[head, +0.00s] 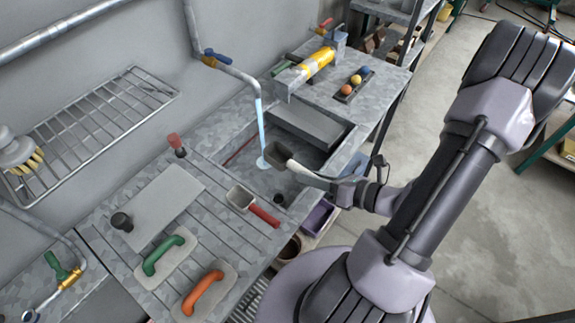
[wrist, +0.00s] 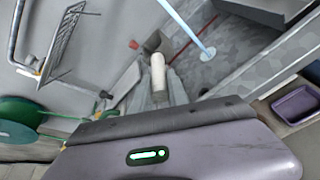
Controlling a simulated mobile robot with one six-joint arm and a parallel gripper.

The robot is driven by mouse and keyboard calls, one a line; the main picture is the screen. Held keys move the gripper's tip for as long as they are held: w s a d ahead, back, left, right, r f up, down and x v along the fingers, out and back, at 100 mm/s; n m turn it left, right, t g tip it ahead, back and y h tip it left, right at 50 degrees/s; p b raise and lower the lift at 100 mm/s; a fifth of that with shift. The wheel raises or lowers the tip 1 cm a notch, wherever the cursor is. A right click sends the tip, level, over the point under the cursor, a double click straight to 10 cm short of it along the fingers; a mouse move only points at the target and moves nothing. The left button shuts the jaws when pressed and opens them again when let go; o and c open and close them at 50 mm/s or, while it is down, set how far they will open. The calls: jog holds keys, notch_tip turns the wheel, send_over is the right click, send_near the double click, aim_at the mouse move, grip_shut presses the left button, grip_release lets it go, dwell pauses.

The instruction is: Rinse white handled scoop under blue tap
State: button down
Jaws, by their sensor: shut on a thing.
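The white handled scoop has a dark grey bowl (head: 278,155) and a pale handle (head: 307,174). My gripper (head: 328,184) is shut on the handle and holds the scoop over the sink (head: 308,122). In the wrist view the white handle (wrist: 158,73) points away from me, with the bowl at its far end. The blue tap (head: 216,55) is on the wall pipe, and a thin water stream (head: 260,125) falls from its spout. The stream passes just left of the bowl in the head view. In the wrist view the stream (wrist: 186,24) runs right of the bowl, apart from it.
A red-handled scoop (head: 264,214), a green-handled float (head: 164,254) and an orange-handled float (head: 204,291) lie on the slatted bench. A yellow tool (head: 318,62) and several balls (head: 356,79) lie on the bench behind the sink. A purple tub (head: 318,216) stands below right.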

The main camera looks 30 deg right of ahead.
jog(key=w+d+f+b, duration=0.1)
jog(key=w, duration=0.5)
jog(key=w+d+f, duration=0.1)
jog(key=w+d, duration=0.1)
jog(key=w, duration=0.5)
jog(key=shift+w+f+b, duration=0.3)
jog(key=shift+f+b, duration=0.1)
jog(key=shift+d, duration=0.1)
jog(key=shift+s+d, duration=0.15)
jog(key=shift+d, duration=0.4)
jog(key=shift+a, duration=0.2)
jog(key=shift+a, duration=0.4)
jog(key=shift+d, duration=0.1)
